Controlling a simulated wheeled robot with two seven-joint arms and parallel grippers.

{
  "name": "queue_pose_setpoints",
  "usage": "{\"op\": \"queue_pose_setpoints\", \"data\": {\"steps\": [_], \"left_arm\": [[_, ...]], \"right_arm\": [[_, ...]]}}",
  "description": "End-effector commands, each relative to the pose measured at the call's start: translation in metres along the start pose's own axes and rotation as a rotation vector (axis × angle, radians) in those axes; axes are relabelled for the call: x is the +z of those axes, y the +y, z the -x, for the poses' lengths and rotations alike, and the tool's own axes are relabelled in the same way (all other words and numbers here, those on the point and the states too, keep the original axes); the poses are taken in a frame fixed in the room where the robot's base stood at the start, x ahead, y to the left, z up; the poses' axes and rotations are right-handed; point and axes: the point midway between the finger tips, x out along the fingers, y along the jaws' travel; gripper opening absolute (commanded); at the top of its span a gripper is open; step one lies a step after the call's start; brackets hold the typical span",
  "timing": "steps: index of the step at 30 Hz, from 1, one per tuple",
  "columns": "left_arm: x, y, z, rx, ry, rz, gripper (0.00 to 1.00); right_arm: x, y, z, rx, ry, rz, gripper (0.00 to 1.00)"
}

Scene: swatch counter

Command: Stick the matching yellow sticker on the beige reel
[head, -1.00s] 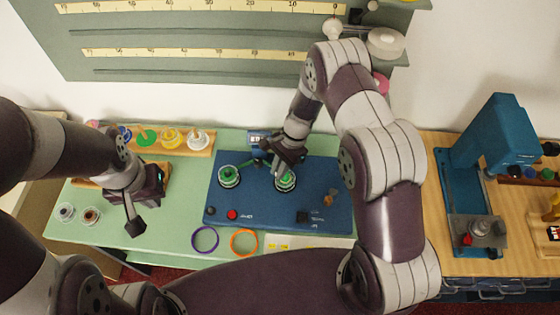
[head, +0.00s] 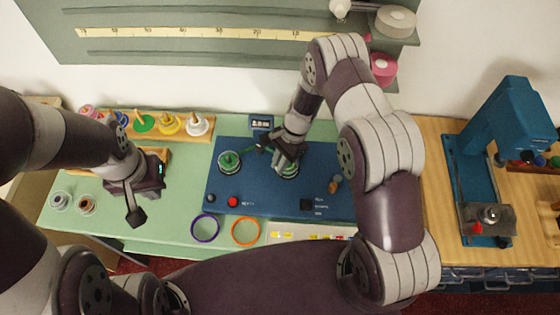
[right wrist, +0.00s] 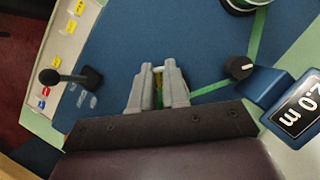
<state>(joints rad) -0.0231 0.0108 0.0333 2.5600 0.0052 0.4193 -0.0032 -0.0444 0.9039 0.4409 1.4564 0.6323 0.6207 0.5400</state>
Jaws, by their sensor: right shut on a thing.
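My right gripper (head: 288,155) is low over the right green reel (head: 288,171) on the blue machine plate and partly hides it. In the right wrist view its fingers (right wrist: 158,85) are shut on a narrow green-yellow thing, mostly hidden between them. A white sticker sheet (head: 300,235) with yellow and red marks lies at the counter's front edge; it also shows in the right wrist view (right wrist: 62,58). A pale, possibly beige reel (head: 197,124) stands at the right end of the peg rack. My left gripper (head: 137,216) is above the counter's left part; its opening is unclear.
The left green reel (head: 229,161) stands on the plate (head: 250,185), with a green strip beyond my right fingers. A display (head: 261,122) is behind it. Purple (head: 205,227) and orange (head: 245,231) rings lie in front. A blue press (head: 505,120) stands right.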

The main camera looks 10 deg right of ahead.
Motion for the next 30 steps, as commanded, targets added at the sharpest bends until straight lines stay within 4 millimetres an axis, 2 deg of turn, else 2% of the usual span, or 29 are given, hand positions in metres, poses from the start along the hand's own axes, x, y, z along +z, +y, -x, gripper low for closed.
{"op": "queue_pose_setpoints", "data": {"steps": [30], "left_arm": [[0.0006, 0.0, -0.0049, 0.0, 0.0, 0.0, 0.0]], "right_arm": [[-0.0022, 0.0, -0.0052, 0.0, 0.0, 0.0, 0.0]]}}
